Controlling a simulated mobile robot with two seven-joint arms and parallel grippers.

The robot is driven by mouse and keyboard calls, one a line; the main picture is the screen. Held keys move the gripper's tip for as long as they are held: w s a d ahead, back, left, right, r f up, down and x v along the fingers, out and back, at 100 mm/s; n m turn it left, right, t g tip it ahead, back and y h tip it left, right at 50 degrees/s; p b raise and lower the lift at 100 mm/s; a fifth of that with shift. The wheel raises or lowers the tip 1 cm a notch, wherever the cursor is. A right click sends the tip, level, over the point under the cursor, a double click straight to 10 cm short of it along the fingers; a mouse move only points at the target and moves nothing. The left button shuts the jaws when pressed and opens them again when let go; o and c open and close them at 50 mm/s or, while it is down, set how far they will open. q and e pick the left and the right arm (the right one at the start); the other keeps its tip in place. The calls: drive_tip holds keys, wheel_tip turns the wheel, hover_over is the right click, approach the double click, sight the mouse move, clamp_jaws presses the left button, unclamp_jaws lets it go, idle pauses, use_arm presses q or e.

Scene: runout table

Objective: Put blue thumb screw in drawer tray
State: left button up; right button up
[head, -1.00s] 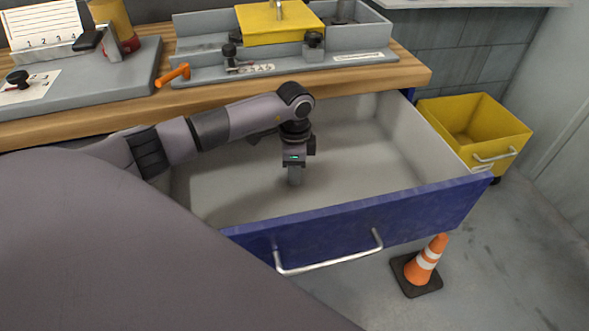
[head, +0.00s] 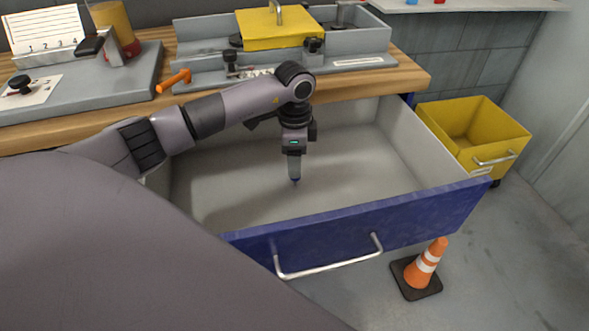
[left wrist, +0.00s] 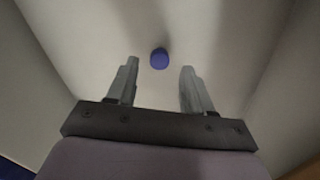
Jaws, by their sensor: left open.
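The blue thumb screw (left wrist: 159,58) shows in the left wrist view as a small blue round shape just past the open fingertips, against the pale drawer floor. In the head view a small blue spot (head: 296,182) shows right under the fingertips. My left gripper (head: 294,178) points down inside the open drawer tray (head: 230,185); in the left wrist view its two fingers (left wrist: 160,68) are apart with nothing between them. I cannot tell exactly how far the screw is below the tips. My right gripper is not in view.
The drawer's blue front (head: 360,222) and side walls surround the gripper. The wooden bench (head: 420,76) with a yellow-topped fixture (head: 275,32) and an orange handle (head: 173,80) stands behind. A yellow bin (head: 485,135) and a traffic cone (head: 427,262) stand to the right.

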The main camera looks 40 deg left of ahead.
use_arm(q)
wheel_tip(320, 180, up, 7)
drive_tip(key=shift+f, duration=0.1)
idle(0.5)
